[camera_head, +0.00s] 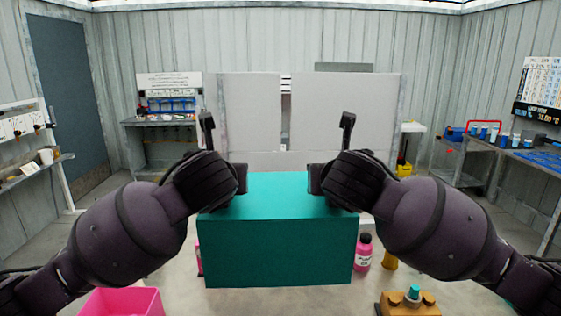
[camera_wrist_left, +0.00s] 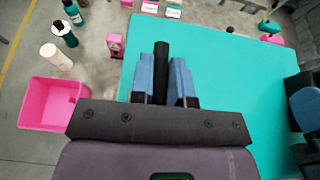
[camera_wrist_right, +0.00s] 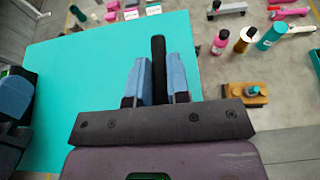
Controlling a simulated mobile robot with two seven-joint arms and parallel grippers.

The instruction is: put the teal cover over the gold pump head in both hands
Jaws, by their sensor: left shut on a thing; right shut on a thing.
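The teal cover (camera_head: 279,252) is a large box shape in the middle of the head view, its top and front face showing, and it looks level. My left gripper (camera_head: 242,180) is shut on a black bar handle (camera_wrist_left: 161,58) at its left side. My right gripper (camera_head: 314,180) is shut on a matching black handle (camera_wrist_right: 158,52) at its right side. A gold-orange block with a teal knob (camera_head: 408,304) stands at the front right, apart from the cover. I cannot tell whether it is the pump head; anything beneath the cover is hidden.
A pink bin (camera_head: 122,302) is at the front left. A pink bottle (camera_head: 363,252) stands close to the cover's right side. More bottles (camera_wrist_right: 272,36) and small parts are on the right. Pale panels (camera_head: 345,110) rise behind the cover.

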